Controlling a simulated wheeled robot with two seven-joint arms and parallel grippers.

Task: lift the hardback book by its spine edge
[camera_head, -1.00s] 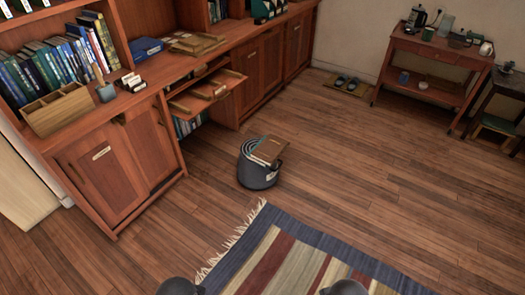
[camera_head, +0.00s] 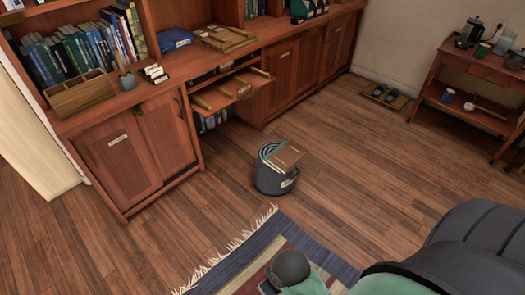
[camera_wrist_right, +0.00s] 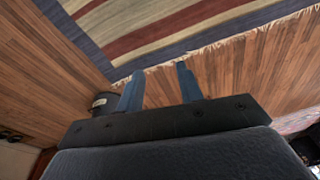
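A brown hardback book (camera_head: 286,155) lies flat on top of a round dark grey step stool (camera_head: 272,182) on the wooden floor in the head view. The book covers much of the stool's top, and one side of it reaches the right rim. My right gripper (camera_wrist_right: 160,70) shows in the right wrist view with its two blue fingers apart and nothing between them. A dark round thing with a pale label, apparently the stool (camera_wrist_right: 103,103), sits left of the fingers there. The book cannot be made out in that view. My left gripper is not in view.
A striped fringed rug (camera_head: 245,262) lies in front of the stool. A wooden cabinet (camera_head: 130,160) with a pulled-out tray (camera_head: 225,92) stands behind it to the left. A red-brown side table (camera_head: 478,70) is at the back right. Floor around the stool is clear.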

